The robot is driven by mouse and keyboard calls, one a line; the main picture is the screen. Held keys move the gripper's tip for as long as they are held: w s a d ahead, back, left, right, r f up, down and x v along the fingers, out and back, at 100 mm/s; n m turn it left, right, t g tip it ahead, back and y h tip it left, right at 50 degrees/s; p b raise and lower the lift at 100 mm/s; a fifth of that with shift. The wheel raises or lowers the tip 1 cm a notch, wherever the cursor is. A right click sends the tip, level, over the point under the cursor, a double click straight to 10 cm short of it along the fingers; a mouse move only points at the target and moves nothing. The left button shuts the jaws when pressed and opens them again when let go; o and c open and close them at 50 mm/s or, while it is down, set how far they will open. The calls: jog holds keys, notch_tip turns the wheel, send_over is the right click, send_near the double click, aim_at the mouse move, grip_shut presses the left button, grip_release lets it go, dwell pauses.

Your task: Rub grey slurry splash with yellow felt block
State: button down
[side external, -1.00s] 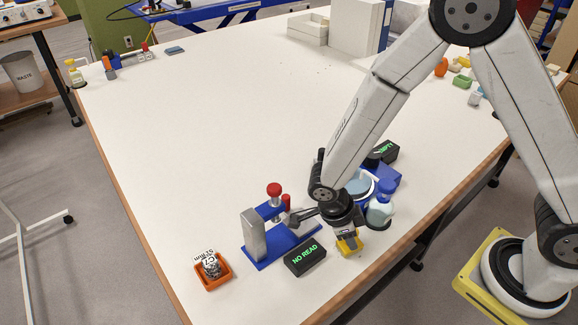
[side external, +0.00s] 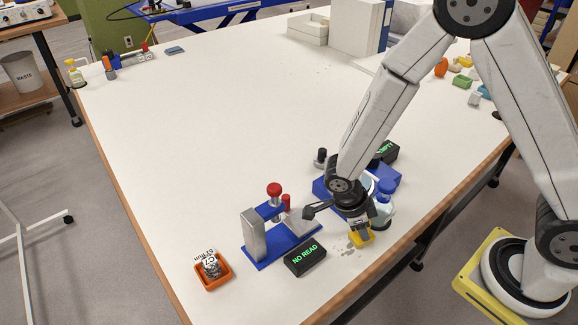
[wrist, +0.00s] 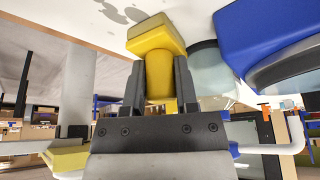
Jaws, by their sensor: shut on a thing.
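My gripper (side external: 357,226) is shut on the yellow felt block (side external: 361,238), low over the table at the right of the black NO READ box. In the wrist view the yellow block (wrist: 157,40) sits between both fingers (wrist: 160,88), its wide pad against or very near the white surface. The grey slurry splash (side external: 350,246) shows as small grey spots just left of the block. It also shows in the wrist view (wrist: 118,13), beside the pad. Part of the splash may be hidden under the block.
A bottle with a blue cap (side external: 384,204) stands close at the right of my gripper. A blue press with a red knob (side external: 274,190) and the NO READ box (side external: 305,257) stand to the left. An orange tray (side external: 212,276) is farther left. The table's middle is clear.

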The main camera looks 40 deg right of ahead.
jog(key=shift+d, duration=0.1)
dwell(0.3)
jog(key=shift+r, duration=3)
jog(key=shift+r, duration=0.1)
jog(key=shift+r, duration=1.4)
jog(key=shift+f, duration=0.15)
send_over(355, 247)
jog(key=w+d, duration=0.1)
jog(key=d, duration=0.1)
jog(key=shift+d+f, duration=0.1)
jog(key=shift+f, duration=3.3)
jog(key=shift+f, duration=1)
jog(key=shift+a+r, duration=0.15)
jog(key=shift+a, duration=1.75)
